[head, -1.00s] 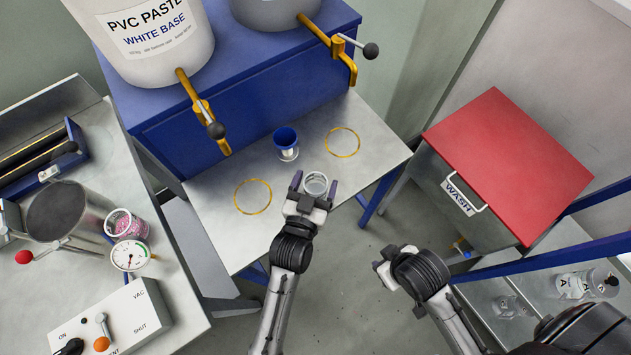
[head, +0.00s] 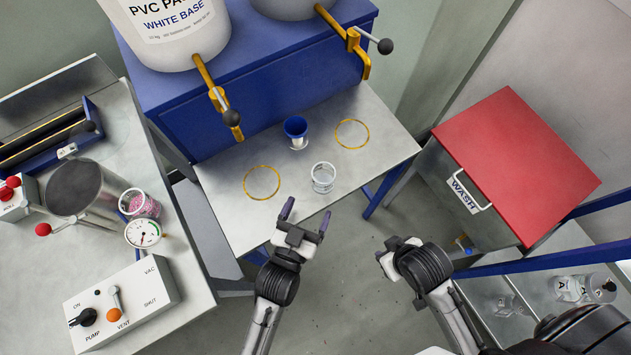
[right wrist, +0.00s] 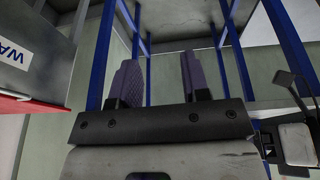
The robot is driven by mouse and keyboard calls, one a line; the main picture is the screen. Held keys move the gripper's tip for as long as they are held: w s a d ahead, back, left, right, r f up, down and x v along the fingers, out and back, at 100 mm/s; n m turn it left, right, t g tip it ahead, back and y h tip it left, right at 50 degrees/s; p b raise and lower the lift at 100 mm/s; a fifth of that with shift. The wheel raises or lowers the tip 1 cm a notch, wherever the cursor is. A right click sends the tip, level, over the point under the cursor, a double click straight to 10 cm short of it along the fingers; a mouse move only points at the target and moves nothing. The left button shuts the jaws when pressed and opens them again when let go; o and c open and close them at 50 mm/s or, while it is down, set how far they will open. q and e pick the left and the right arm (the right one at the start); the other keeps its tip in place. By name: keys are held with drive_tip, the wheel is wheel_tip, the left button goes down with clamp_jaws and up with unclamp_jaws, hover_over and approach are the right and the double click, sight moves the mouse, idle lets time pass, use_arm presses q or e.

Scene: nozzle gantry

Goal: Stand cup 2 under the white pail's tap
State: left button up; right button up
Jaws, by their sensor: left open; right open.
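The white pail (head: 178,45) stands on the blue bench with its brass tap (head: 214,92) pointing forward. A yellow ring (head: 245,184) marks the steel table below that tap; it is empty. A clear cup (head: 323,178) stands upright on the table, right of this ring and outside it. I cannot read a number on either cup. My left gripper (head: 306,214) is open and empty at the table's front edge, in front of the clear cup. My right gripper (head: 388,256) is open and empty off the table; its fingers show in the right wrist view (right wrist: 160,80).
A second pail (head: 290,8) with its own tap (head: 358,52) stands at right, above another empty ring (head: 337,134). The red-lidded WASH bin (head: 515,160) is at right. The left bench holds a steel pot (head: 82,190), a pink-filled cup (head: 140,204) and a control box (head: 122,304).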

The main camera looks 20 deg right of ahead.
drive_tip(key=shift+d+r, duration=0.1)
drive_tip(key=shift+r, duration=0.2)
drive_tip(key=o, duration=0.3)
use_arm(q)
drive_tip(key=v, duration=0.3)
drive_tip(key=shift+s+a, duration=0.25)
drive_tip(key=shift+s, duration=0.1)
use_arm(e)
drive_tip(key=o, duration=0.5)
drive_tip(key=shift+o, duration=0.2)
